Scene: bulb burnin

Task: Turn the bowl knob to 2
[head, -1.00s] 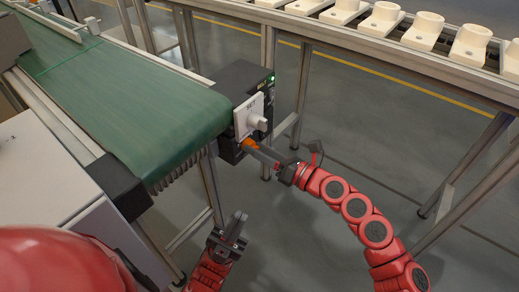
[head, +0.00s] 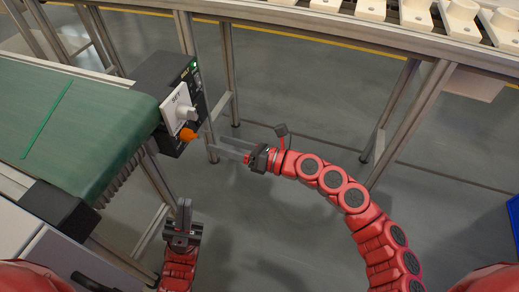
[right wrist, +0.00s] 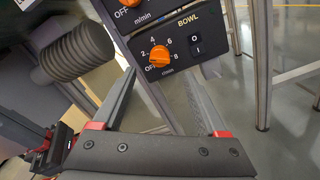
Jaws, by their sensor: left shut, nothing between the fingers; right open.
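The bowl knob (right wrist: 160,56) is orange and sits on a black panel marked BOWL, with OFF, 2, 4, 6 and 8 around it, in the right wrist view. Its pointer is too small to read surely. An orange knob (head: 187,135) also shows below the white SET plate in the head view; I cannot tell which knob it is. My right gripper (head: 218,146) is open and empty, its fingers apart, to the right of the control box. In the right wrist view the knob is ahead of the gap between the fingers. My left gripper (head: 183,204) is shut and empty, low and below the box.
The black control box (head: 158,75) stands at the end of the green conveyor (head: 75,120). A SET plate (head: 179,108) with a white knob juts from it. Another orange knob (right wrist: 128,3) is above, marked m/min. A rocker switch (right wrist: 196,44) is right of the bowl knob.

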